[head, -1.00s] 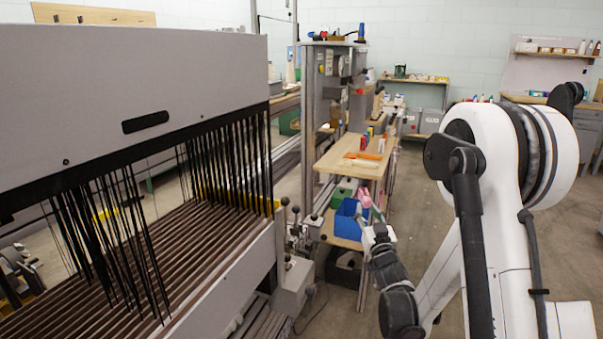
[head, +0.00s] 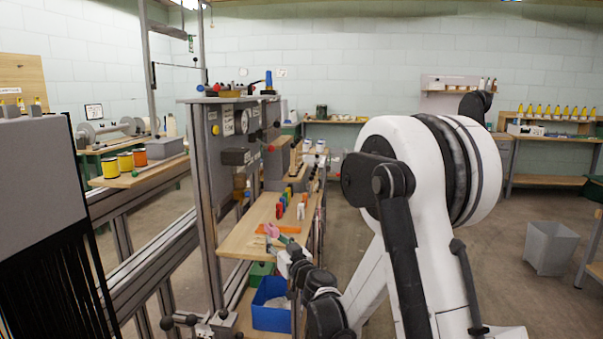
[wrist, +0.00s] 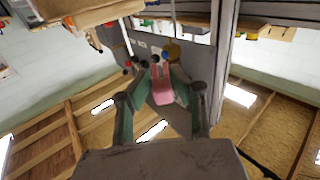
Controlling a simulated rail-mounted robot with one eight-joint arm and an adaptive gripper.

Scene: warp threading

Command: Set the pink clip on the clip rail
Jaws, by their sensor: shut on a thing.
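My gripper (wrist: 163,100) is shut on the pink clip (wrist: 162,85), which sticks out between the fingertips in the wrist view. In the head view the pink clip (head: 272,231) is small, beside the front of the wooden shelf (head: 240,240), about level with its top. Several coloured clips, including a red clip (head: 279,211), stand in a row on that shelf. White clips (head: 301,211) stand to their right. I cannot clearly tell which part is the clip rail.
An orange flat piece (head: 284,228) lies on the shelf close to my gripper. A blue bin (head: 271,305) sits below. A grey machine panel (head: 235,150) with knobs rises behind the shelf. The dark loom threads (head: 70,290) are at left.

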